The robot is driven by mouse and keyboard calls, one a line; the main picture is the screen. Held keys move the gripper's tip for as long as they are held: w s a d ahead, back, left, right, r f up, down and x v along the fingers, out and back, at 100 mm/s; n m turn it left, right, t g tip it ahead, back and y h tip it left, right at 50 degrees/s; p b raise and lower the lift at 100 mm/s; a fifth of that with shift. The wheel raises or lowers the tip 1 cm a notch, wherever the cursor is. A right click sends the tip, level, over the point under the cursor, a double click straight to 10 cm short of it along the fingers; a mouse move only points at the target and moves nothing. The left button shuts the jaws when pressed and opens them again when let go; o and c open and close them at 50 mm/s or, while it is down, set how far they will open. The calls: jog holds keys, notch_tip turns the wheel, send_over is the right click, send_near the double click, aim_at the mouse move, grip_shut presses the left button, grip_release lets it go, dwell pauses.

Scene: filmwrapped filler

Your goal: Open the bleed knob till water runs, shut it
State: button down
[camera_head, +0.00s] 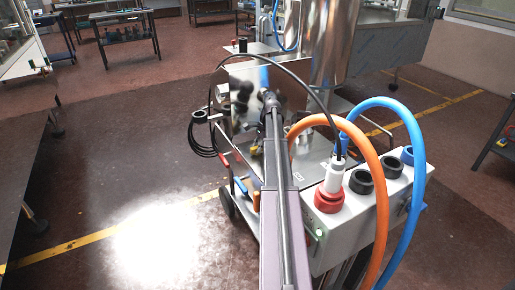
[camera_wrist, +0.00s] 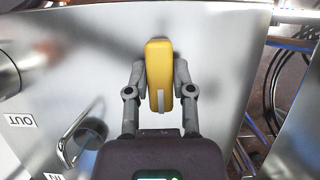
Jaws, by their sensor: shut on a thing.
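In the wrist view a yellow elongated knob (camera_wrist: 158,60) with a pale stripe at its near end stands in front of a steel panel. My gripper (camera_wrist: 160,85) has one finger on each side of the knob and is shut on it. The knob points along the line of my gripper. In the head view my arm reaches over the machine, and my gripper and most of the knob are hidden behind or beside it. No running water shows in either view.
A grey box (camera_head: 349,217) with black and red caps stands right of my arm. An orange hose (camera_head: 381,190) and a blue hose (camera_head: 417,180) arch over it. A tall steel cylinder (camera_head: 331,40) rises behind. A bent metal handle (camera_wrist: 72,140) sticks out beside my gripper.

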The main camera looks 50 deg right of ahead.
jog(key=n+g, duration=0.1)
jog(key=n, duration=0.3)
jog(key=shift+n+g, duration=0.3)
jog(key=shift+g, duration=0.1)
jog(key=shift+a+n+g, duration=0.1)
jog(key=shift+n+g, duration=0.7)
jog(key=shift+n, duration=1.2)
jog(key=shift+s, duration=0.1)
jog(key=shift+c, duration=2.4)
grip_release()
jog(key=shift+h, duration=0.3)
jog(key=shift+m, duration=0.3)
